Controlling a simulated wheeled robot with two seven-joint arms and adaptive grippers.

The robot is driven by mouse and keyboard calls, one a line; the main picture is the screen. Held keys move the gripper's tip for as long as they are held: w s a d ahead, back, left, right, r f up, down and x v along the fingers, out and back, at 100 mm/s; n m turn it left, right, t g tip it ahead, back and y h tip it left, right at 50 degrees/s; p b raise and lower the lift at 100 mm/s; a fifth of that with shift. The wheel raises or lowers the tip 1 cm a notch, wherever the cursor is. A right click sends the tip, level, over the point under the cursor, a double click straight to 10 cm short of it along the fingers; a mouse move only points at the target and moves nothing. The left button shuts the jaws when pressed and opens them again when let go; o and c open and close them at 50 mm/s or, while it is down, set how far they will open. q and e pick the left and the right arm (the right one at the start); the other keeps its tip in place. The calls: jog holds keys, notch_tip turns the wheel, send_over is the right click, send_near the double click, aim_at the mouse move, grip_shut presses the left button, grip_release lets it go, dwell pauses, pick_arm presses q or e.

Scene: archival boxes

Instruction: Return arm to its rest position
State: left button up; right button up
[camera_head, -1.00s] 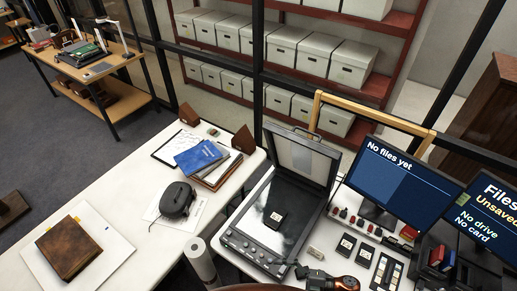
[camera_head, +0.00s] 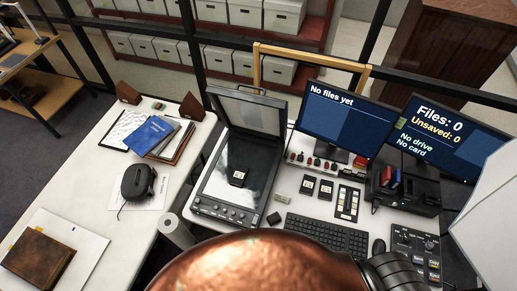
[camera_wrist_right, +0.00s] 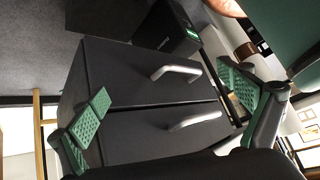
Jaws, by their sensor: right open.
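My right gripper (camera_wrist_right: 167,103) shows in the right wrist view, with its two green-padded fingers wide apart and nothing between them. Behind the fingers is a dark cabinet (camera_wrist_right: 135,78) with two silver bar handles; I cannot tell the exact gap to it. In the head view a copper-coloured rounded part of my own body fills the bottom middle, and neither gripper shows there. My left gripper is in no view.
Two monitors (camera_head: 342,118), a keyboard (camera_head: 328,235) and a control panel (camera_head: 415,252) crowd the desk. A brown book (camera_head: 38,258) lies on the left table.

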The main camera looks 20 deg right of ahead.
jog(key=s+d+f+g+h+b, duration=0.1)
jog(key=f+b, duration=0.3)
jog(key=f, duration=0.4)
jog(key=s+d+f+g+h+b, duration=0.1)
jog(key=s+d+f+g+b, duration=0.2)
jog(key=f, duration=0.6)
jog(key=s+d+f+m+g+h+b, duration=0.1)
jog(key=s+d+f+g+h+b, duration=0.1)
jog(key=f+b, duration=0.4)
notch_tip(320, 180, down, 3)
jog(key=shift+s+d+f+g, duration=0.15)
jog(key=shift+s+d+g, duration=0.5)
jog(key=shift+s, duration=0.4)
jog(key=shift+c, duration=0.7)
